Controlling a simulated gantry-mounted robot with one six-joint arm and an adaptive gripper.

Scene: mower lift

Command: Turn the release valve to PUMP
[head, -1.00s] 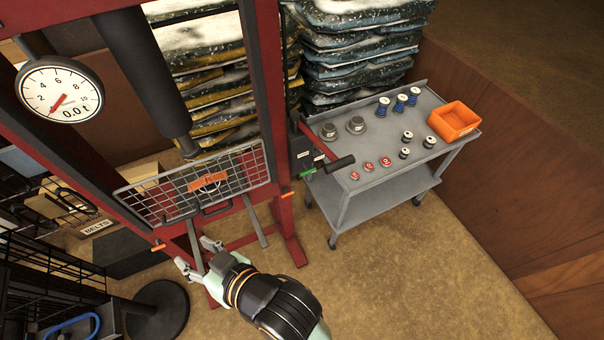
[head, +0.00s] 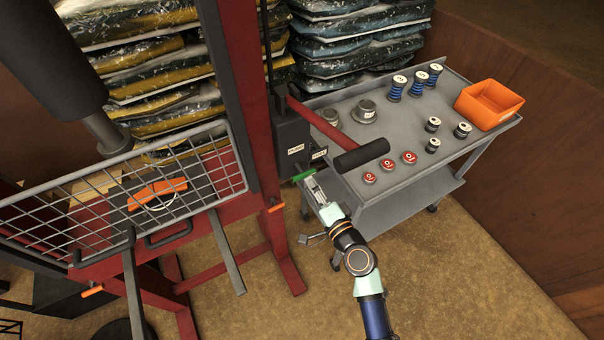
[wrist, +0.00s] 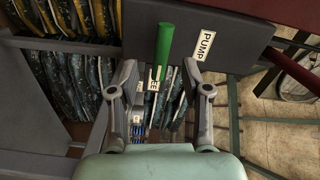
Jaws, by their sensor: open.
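The release valve's green lever (head: 304,175) sticks out from the dark pump block (head: 291,135) on the press's red post. In the head view a PUMP label (head: 295,149) is on the block's face and a second label (head: 319,154) is to its right. My gripper (head: 311,188) is open just below the lever. In the wrist view the green lever (wrist: 164,50) appears between the two open fingers (wrist: 160,68), with a gap on each side. The PUMP label (wrist: 205,43) is right of the lever there; the second label (wrist: 154,78) is partly legible below it.
A red pump handle with a black grip (head: 361,154) extends above my gripper. The grey cart (head: 350,185), with springs, red-topped parts and an orange bin (head: 489,103), stands close on the right. The mesh guard (head: 110,190) is at the left.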

